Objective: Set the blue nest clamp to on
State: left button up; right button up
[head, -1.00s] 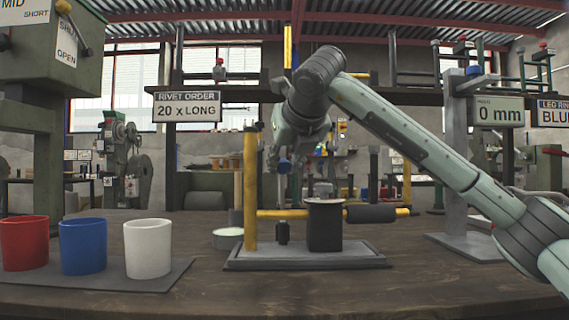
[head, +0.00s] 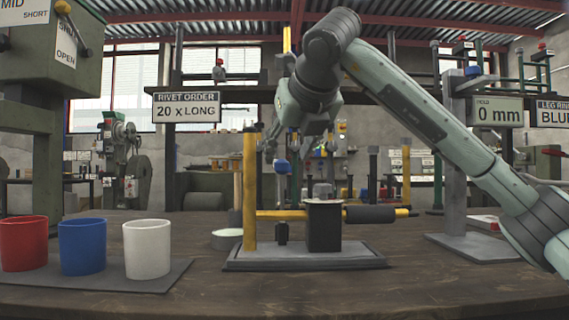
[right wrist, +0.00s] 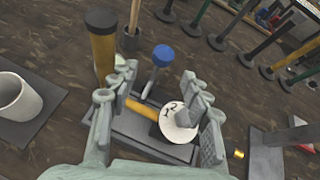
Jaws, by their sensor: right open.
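The blue nest clamp is a lever with a blue knob (head: 282,167) that stands up over the fixture base plate (head: 300,262). In the right wrist view its blue knob (right wrist: 163,55) and pale stem lie ahead of and between my fingers. My right gripper (head: 296,150) is open and empty above the fixture, close to the knob in the picture; I cannot tell if it touches. It also shows in the right wrist view (right wrist: 158,88). The black nest block (head: 325,228) has a marked white disc (right wrist: 180,122) on top. My left gripper is out of view.
A yellow post (head: 249,190) and a yellow bar with a black sleeve (head: 370,214) stand at the fixture. Red (head: 24,244), blue (head: 82,246) and white (head: 147,249) cups sit on a mat at left. A grey stand (head: 458,160) is at right. The front bench is clear.

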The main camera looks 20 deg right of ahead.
jog(key=v, duration=0.6)
jog(key=shift+s, duration=0.15)
